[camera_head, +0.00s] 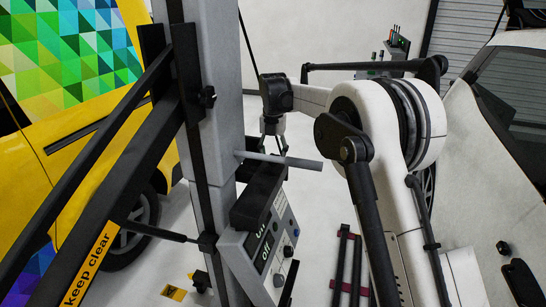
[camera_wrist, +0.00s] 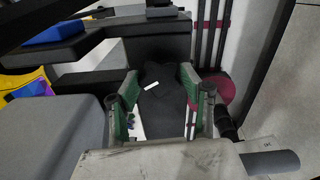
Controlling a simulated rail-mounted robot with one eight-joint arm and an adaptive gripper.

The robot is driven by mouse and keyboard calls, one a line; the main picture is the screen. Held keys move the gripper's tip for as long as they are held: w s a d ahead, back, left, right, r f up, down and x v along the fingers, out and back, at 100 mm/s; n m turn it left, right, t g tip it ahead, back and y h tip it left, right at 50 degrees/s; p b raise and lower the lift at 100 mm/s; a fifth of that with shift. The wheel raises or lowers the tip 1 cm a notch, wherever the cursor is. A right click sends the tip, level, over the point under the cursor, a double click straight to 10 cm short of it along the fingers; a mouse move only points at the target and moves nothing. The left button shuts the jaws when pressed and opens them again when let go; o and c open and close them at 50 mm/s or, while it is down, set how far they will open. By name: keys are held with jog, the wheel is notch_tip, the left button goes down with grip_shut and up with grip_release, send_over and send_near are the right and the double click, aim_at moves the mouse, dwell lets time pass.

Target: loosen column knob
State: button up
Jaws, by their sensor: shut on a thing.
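The grey column (camera_head: 212,130) stands upright in the head view. A small black knob (camera_head: 208,97) sits on its side, and another dark fitting (camera_head: 207,243) is lower down. My gripper (camera_wrist: 159,78) has green-padded fingers closed on the two sides of a dark piece (camera_wrist: 163,100) with a small white mark. I take this piece for the column knob, but its outline is hard to make out. In the head view my gripper (camera_head: 276,142) is beside the column, partly hidden behind a grey bar (camera_head: 290,160).
A black block (camera_head: 258,196) and a sloping control panel (camera_head: 262,245) marked "off" are on the column below the bar. A black rail labelled "keep clear" (camera_head: 90,264) crosses the left. A yellow car with a patterned wrap (camera_head: 70,50) stands behind. Dark and red rails (camera_head: 347,265) lie right.

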jog(key=shift+n, duration=0.3)
jog(key=o, duration=1.1)
jog(key=shift+o, duration=0.2)
jog(key=shift+r, duration=0.1)
notch_tip(320, 180, up, 12)
